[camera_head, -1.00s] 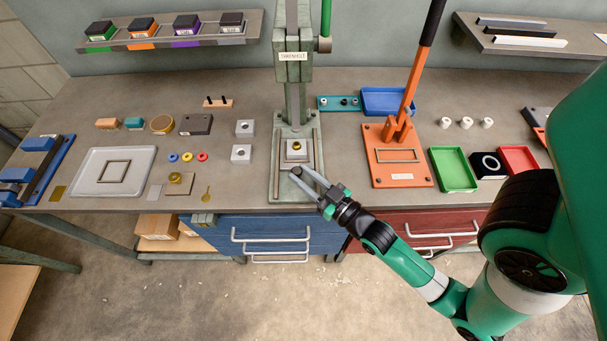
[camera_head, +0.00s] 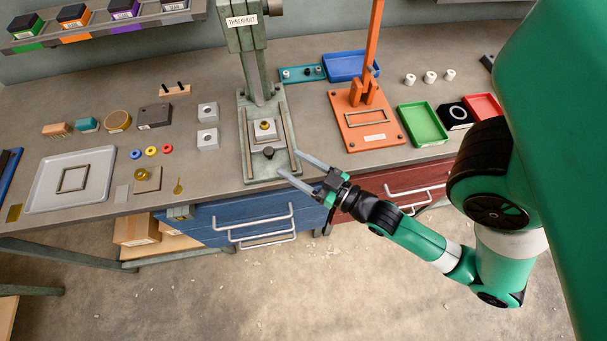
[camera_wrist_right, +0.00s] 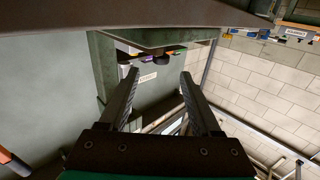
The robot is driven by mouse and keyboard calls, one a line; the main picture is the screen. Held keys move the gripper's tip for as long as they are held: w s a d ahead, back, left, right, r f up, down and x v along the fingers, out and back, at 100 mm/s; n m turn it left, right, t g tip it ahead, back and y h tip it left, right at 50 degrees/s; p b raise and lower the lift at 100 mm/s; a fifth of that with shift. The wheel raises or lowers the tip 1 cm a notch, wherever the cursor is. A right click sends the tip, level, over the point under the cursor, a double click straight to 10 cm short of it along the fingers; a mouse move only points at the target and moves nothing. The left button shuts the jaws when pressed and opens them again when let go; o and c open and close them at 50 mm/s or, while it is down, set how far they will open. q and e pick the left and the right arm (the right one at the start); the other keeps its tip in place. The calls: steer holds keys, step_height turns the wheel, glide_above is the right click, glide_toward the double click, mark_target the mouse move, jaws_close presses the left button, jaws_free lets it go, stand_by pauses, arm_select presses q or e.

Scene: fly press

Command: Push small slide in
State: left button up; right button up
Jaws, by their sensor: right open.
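The green fly press (camera_head: 256,85) stands on the bench. On its base is a small light slide plate (camera_head: 267,136) with a brass round piece (camera_head: 265,125) on it and a dark round knob (camera_head: 268,152) at its front. My right gripper (camera_head: 289,163) is just right of the knob, near the front right corner of the press base. Its fingers are open and empty, apart from the knob. The open fingers also show in the right wrist view (camera_wrist_right: 158,78), where the slide cannot be made out. My left gripper is out of view.
An orange lever press (camera_head: 366,118) stands to the right, with a green tray (camera_head: 422,124) beside it. A grey tray (camera_head: 45,193) and several small parts lie on the left. Drawers with handles (camera_head: 262,233) are below the bench edge.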

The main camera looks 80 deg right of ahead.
steer(key=s+b, duration=0.1)
steer(key=s+a+b, duration=0.1)
steer(key=f+b, duration=0.1)
steer(key=shift+s+a, duration=0.25)
steer(key=shift+s, duration=0.15)
arm_select(q)
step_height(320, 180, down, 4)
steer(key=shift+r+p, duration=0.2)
steer(key=shift+p, duration=0.2)
arm_select(e)
steer(key=shift+s+a+r, duration=0.25)
steer(key=shift+s+a, duration=0.05)
steer(key=shift+s, duration=0.35)
steer(key=shift+s+a+r, duration=0.25)
steer(key=shift+s+a, duration=0.05)
steer(key=shift+s, duration=0.3)
